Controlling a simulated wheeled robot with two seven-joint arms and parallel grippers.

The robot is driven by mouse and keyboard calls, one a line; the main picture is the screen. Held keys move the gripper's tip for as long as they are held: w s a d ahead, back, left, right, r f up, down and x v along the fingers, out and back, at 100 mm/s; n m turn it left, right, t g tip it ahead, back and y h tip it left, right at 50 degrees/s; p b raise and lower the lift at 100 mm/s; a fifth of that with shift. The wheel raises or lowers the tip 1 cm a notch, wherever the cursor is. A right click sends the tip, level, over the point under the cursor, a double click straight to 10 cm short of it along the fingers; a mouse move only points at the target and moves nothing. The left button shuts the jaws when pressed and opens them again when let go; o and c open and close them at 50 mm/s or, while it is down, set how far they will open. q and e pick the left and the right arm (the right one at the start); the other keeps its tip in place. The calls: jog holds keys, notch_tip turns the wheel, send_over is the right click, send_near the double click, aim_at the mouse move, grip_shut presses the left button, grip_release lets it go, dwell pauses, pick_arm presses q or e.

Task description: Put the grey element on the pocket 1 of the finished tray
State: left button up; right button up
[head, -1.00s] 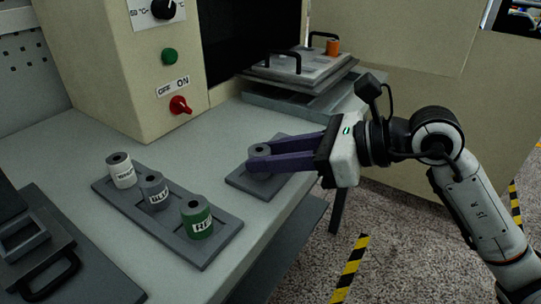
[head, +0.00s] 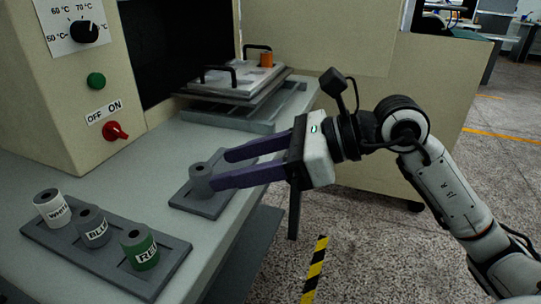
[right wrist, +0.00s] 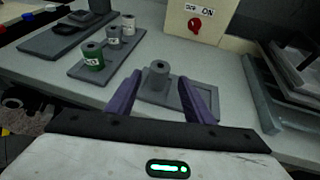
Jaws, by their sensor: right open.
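The grey element (head: 201,178) is a plain grey cylinder with a hole in its top. It stands upright at one end of a small grey tray (head: 205,207); in the right wrist view the element (right wrist: 158,77) is left of a bare recess in that tray (right wrist: 201,97). No label shows which tray is the finished one. My right gripper (head: 219,168) is open, its two purple fingers pointing at the element from the right. In the right wrist view the element is centred beyond the fingertips (right wrist: 160,83); nothing is gripped. My left gripper is not in view.
The machine with a red switch (head: 115,131) stands behind. The table edge is close.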

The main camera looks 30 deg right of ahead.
jog(key=v, duration=0.7)
jog(key=shift+b, duration=0.45)
